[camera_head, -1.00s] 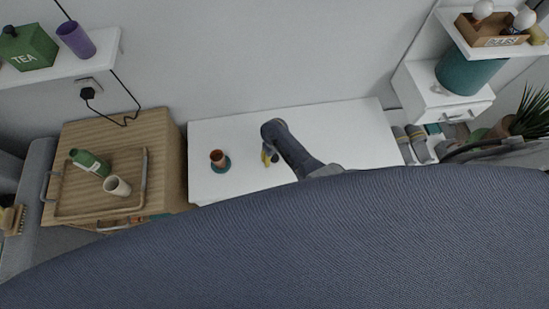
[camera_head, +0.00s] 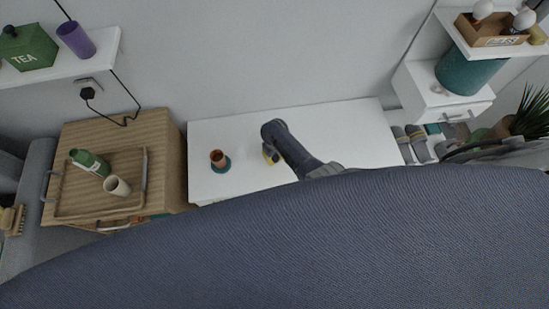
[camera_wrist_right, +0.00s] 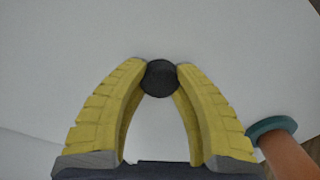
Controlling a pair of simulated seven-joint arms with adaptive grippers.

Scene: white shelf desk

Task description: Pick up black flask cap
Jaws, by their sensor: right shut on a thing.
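The black flask cap (camera_wrist_right: 160,78) shows in the right wrist view as a small dark round piece between the two yellow fingertips. My right gripper (camera_wrist_right: 161,72) is shut on it, with a fingertip touching each side. Whether the cap is clear of the white surface, I cannot tell. In the head view my right gripper (camera_head: 269,156) is over the white desk, its yellow fingers partly hidden by my arm. The cap cannot be made out there. My left gripper is not in view.
A brownish-red cup on a teal base (camera_head: 220,161) stands left of my right gripper on the white desk (camera_head: 340,125). It also shows in the right wrist view (camera_wrist_right: 285,155). A wooden tray (camera_head: 75,202) with a green bottle (camera_head: 88,163) and pale cup (camera_head: 117,186) is at left.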

